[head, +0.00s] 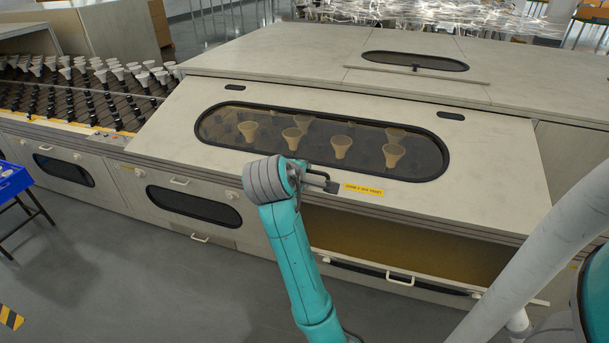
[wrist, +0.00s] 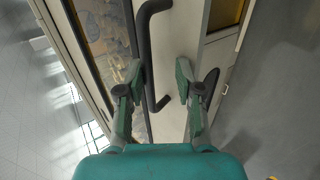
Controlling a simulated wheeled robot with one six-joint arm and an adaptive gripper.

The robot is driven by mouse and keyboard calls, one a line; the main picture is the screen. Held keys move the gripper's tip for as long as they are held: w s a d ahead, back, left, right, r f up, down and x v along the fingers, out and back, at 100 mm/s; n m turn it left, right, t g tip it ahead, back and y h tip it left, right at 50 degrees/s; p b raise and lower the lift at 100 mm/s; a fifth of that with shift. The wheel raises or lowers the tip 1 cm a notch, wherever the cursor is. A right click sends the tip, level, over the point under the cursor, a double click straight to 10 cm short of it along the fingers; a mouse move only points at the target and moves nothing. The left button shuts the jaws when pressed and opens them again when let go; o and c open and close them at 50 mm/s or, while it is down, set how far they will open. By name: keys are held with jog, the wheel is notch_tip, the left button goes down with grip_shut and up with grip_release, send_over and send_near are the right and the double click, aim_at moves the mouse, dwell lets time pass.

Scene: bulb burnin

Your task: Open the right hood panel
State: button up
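The right hood panel (head: 480,165) is a large pale slanted panel with a long dark-rimmed window (head: 322,140), several cone-shaped bulbs showing behind it. A dark gap with an amber interior shows below its front edge on the right. Its black bar handle (wrist: 148,62) shows in the wrist view, with a bent lower end. My gripper (wrist: 160,82) is open, its two fingers on either side of the handle's lower part. The left finger overlaps the bar; I cannot tell whether it touches. In the head view my wrist hides the fingers and part of the handle.
A yellow label (head: 363,190) sits on the panel's front edge. Lower doors with a dark window (head: 193,206) and pale handles (head: 400,280) line the machine's front. Racks of bulbs (head: 85,85) stand at left, beside a blue tray (head: 12,180). The grey floor in front is mostly clear.

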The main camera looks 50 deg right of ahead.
jog(key=v, duration=0.9)
jog(key=shift+a+r, duration=0.15)
jog(key=shift+a, duration=0.1)
jog(key=shift+s, duration=0.1)
